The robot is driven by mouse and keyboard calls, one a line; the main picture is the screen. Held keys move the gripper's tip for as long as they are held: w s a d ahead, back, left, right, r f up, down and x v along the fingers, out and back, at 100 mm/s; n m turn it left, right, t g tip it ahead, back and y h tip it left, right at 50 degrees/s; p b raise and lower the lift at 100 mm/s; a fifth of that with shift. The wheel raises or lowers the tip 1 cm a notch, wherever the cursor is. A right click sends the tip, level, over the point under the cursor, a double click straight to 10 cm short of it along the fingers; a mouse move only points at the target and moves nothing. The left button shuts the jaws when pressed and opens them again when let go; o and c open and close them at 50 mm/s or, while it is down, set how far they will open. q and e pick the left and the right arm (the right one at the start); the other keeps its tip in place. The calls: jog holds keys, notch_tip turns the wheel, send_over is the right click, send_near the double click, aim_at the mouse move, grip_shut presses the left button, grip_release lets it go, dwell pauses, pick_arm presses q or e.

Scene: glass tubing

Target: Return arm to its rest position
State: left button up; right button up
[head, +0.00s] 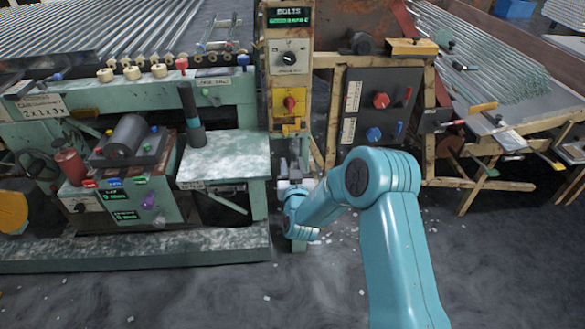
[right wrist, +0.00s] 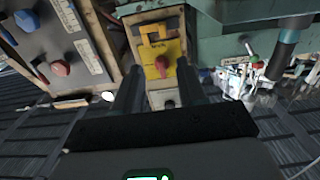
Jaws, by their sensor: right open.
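My right arm (head: 400,260) reaches forward from the lower right in the head view, bent at the elbow. My right gripper (head: 292,158) is at the wooden control post, below the yellow switch box (head: 278,103) with its red knob (head: 289,103). In the right wrist view my right gripper (right wrist: 158,85) is open, with two dark fingers apart and nothing seen held. The yellow box (right wrist: 154,45) and red knob (right wrist: 161,64) show beyond and between the fingers. Whether a finger touches the post cannot be told. My left gripper is in neither view.
A green machine bench (head: 225,155) stands left of the gripper. A dark panel (head: 378,108) with red and blue knobs is on the right. A wooden rack holds glass tubes (head: 490,65) at the far right. The grey floor (head: 200,295) in front is open, with small scraps.

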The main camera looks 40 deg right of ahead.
dwell(0.5)
jog(key=s+a+f+n+g+y, duration=0.2)
jog(key=s+a+f+y, duration=0.2)
jog(key=a+f, duration=0.4)
jog(key=s+a+f+n+g+y, duration=0.2)
jog(key=s+a+f+y, duration=0.2)
jog(key=a+f, duration=0.4)
jog(key=s+a+f+g+y, duration=0.3)
jog(key=s+a+f+g, duration=0.15)
jog(key=s+a, duration=0.35)
jog(key=s+a+f+g+y, duration=0.1)
jog(key=s+a+g, duration=0.15)
jog(key=s, duration=0.55)
jog(key=s+a+f+g+y, duration=0.15)
jog(key=s+g, duration=0.25)
jog(key=s, duration=0.5)
notch_tip(320, 180, up, 14)
jog(key=p, duration=1.4)
jog(key=shift+a+r+p, duration=0.15)
jog(key=shift+p, duration=0.2)
jog(key=shift+w+h, duration=0.15)
jog(key=shift+h, duration=0.1)
jog(key=shift+a, duration=0.1)
